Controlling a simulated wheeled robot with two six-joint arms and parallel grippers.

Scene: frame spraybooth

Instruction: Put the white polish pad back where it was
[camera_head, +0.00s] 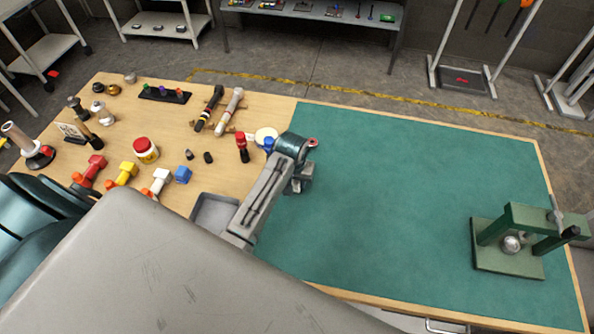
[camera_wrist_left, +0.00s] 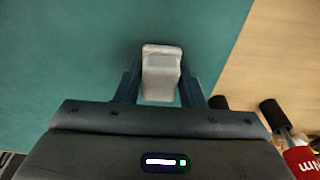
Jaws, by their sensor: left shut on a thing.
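My left gripper (camera_head: 299,184) is over the green mat, near its left edge by the bare wood. In the left wrist view, my left gripper (camera_wrist_left: 160,85) is shut on a whitish block, which I take to be the white polish pad (camera_wrist_left: 161,72). The pad sits between the two dark fingers and sticks out past them over the mat. In the head view my wrist and forearm hide most of the fingers, and I cannot make out the pad there. My right gripper is not in view.
The green mat (camera_head: 400,180) is mostly bare, with a green press (camera_head: 508,245) at its right. On the wood stand a red bottle (camera_head: 242,147), a cream disc (camera_head: 266,134), a red-lidded jar (camera_head: 146,150), a grey tray (camera_head: 213,213) and several coloured blocks.

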